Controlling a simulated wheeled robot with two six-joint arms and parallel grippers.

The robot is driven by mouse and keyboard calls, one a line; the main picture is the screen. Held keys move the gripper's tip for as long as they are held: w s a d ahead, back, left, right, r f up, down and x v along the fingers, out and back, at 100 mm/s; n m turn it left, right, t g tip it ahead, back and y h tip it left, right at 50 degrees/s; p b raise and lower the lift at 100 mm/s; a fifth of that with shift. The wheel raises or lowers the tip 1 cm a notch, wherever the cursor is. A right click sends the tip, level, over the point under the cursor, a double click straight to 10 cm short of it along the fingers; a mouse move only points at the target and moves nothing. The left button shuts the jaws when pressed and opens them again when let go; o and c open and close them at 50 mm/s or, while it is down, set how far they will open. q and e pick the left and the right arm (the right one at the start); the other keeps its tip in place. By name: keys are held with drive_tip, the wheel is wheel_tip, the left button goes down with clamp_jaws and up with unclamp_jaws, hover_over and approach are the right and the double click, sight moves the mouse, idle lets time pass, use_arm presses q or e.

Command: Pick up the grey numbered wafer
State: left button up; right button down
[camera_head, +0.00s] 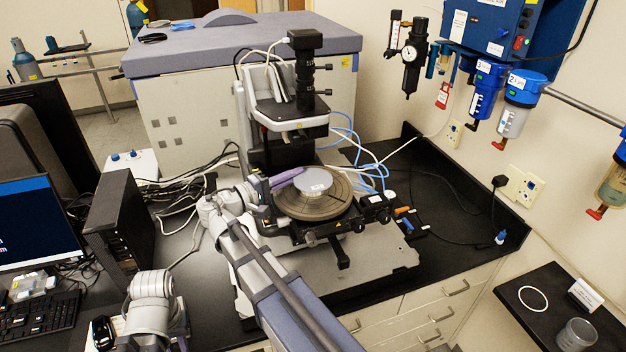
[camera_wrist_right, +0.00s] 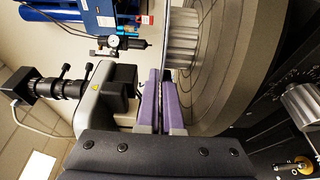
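The grey wafer (camera_head: 314,179), a flat disc with a small white label, lies level at the middle of the round stage (camera_head: 312,208) of the profiler. In the right wrist view its thin edge (camera_wrist_right: 167,38) shows beside a ribbed grey pedestal (camera_wrist_right: 182,40). My right gripper (camera_head: 300,172) reaches in from the left, its purple fingers at the wafer's left edge. In the wrist view the fingers (camera_wrist_right: 160,72) stand close together with a narrow gap. I cannot tell whether they grip the wafer edge. My left gripper is not in view; only part of that arm shows at lower left.
The profiler's camera column (camera_head: 305,75) stands just behind the stage. Cables run behind it. A black computer case (camera_head: 120,225) stands on the left. At lower right, a black side table (camera_head: 555,325) holds a white ring (camera_head: 532,299), a card (camera_head: 585,294) and a clear container (camera_head: 577,335).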

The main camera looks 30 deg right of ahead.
drive_tip(key=shift+r, duration=0.15)
idle(0.4)
wheel_tip(320, 180, up, 10)
drive_tip(key=p, duration=1)
idle(1.4)
